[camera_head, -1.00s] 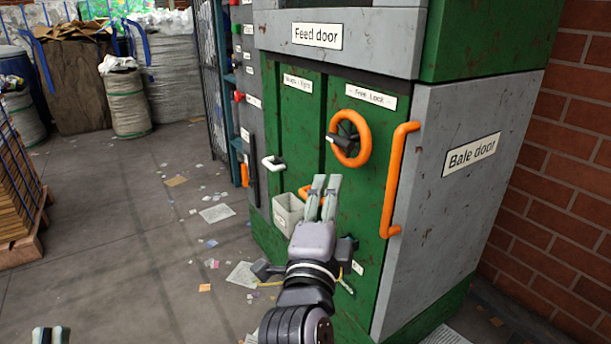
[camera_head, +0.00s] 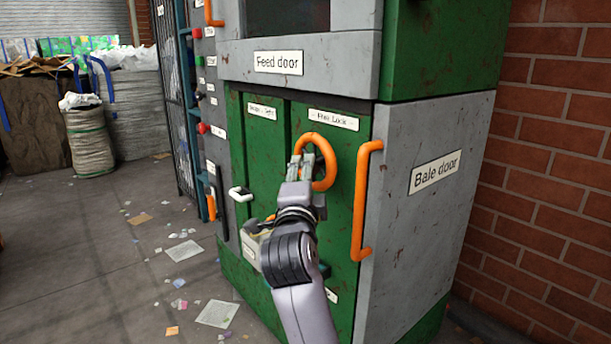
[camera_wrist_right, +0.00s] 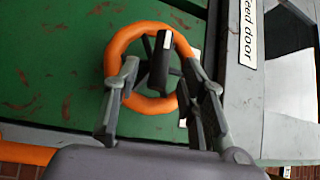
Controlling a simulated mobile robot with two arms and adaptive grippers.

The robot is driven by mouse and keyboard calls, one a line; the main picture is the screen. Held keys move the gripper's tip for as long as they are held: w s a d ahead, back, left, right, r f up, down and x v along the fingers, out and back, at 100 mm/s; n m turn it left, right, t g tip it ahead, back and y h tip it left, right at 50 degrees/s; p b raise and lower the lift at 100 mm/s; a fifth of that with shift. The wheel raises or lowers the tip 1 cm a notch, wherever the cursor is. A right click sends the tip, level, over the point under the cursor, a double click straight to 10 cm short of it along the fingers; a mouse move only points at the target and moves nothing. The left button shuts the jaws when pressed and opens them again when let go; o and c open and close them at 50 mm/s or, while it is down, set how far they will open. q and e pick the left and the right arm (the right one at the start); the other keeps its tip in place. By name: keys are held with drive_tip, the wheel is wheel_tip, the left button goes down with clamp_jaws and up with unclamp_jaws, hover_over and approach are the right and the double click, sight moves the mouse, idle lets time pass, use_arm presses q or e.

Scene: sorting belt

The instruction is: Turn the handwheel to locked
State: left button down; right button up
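The handwheel is an orange ring (camera_head: 327,150) on the green front of the machine, below a label that seems to read "Free Lock" (camera_head: 333,119). My left gripper is out of view.
An orange vertical handle (camera_head: 362,200) stands just right of the wheel, near the grey bale door (camera_head: 430,220). A white handle (camera_head: 240,194) is to the left. Paper scraps (camera_head: 217,313) lie on the floor; a brick wall (camera_head: 550,170) closes the right.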

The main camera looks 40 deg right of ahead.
drive_tip(key=shift+x, duration=1.2)
drive_tip(key=shift+c, duration=0.5)
clamp_jaws()
